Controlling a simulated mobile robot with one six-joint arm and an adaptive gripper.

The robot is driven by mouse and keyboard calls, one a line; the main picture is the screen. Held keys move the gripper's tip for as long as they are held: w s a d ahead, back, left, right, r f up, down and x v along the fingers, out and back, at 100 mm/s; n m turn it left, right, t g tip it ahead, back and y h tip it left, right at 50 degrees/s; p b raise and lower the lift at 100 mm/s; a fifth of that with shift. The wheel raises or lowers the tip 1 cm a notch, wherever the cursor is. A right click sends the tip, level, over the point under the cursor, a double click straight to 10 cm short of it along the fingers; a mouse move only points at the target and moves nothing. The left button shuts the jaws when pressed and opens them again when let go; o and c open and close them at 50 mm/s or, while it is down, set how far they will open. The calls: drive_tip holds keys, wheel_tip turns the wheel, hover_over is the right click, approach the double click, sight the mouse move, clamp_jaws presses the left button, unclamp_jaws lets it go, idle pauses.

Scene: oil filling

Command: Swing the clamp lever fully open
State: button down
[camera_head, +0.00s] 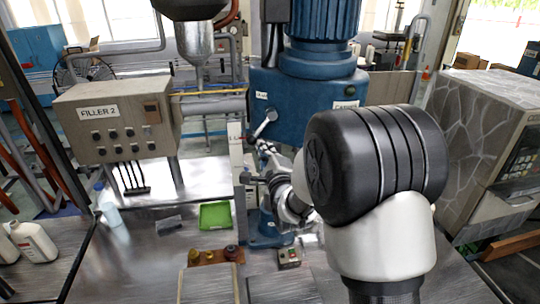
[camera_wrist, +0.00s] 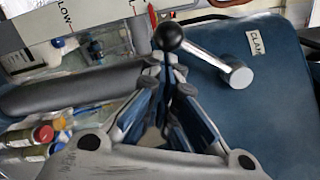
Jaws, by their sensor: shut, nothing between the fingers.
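The clamp lever is a silver rod with a black ball knob. In the wrist view its black knob (camera_wrist: 168,37) is at the upper middle, and the rod runs down right to a silver hub (camera_wrist: 240,76) on the blue housing. In the head view the lever (camera_head: 264,124) slants on the blue housing, with its silver end up right. My gripper (camera_wrist: 165,68) is shut and empty, its fingertips just below the knob in the wrist view. I cannot tell whether they touch the lever. My arm partly hides the gripper in the head view.
The blue machine housing (camera_head: 290,112) stands behind the lever, its clamp label (camera_wrist: 257,43) beside it. A grey control panel marked Filler 2 (camera_head: 117,122) stands at left. A green tray (camera_head: 215,215) and a bottle (camera_head: 108,207) are on the metal table.

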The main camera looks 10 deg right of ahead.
sight(248, 140)
drive_tip(key=a+m+b, duration=0.1)
drive_tip(key=m+b, duration=0.1)
drive_tip(key=b, duration=0.1)
drive_tip(key=a+r+m+b, duration=0.1)
drive_tip(key=a+m+b, duration=0.1)
drive_tip(key=a+r+m+b, duration=0.1)
drive_tip(key=m+b, duration=0.1)
drive_tip(key=b, duration=0.1)
drive_tip(key=shift+a+r+b, duration=0.15)
drive_tip(key=shift+a+b, duration=0.15)
drive_tip(key=shift+m, duration=0.9)
drive_tip(key=shift+a+r+b, duration=0.35)
drive_tip(key=shift+r+b, duration=0.35)
drive_tip(key=shift+b, duration=0.25)
drive_tip(key=shift+a+r+b, duration=0.35)
drive_tip(key=shift+r+b, duration=0.35)
drive_tip(key=shift+b, duration=0.3)
drive_tip(key=shift+a+r+b, duration=0.35)
drive_tip(key=shift+r+b, duration=0.35)
drive_tip(key=shift+b, duration=0.25)
drive_tip(key=shift+r+h, duration=0.1)
drive_tip(key=shift+h, duration=0.2)
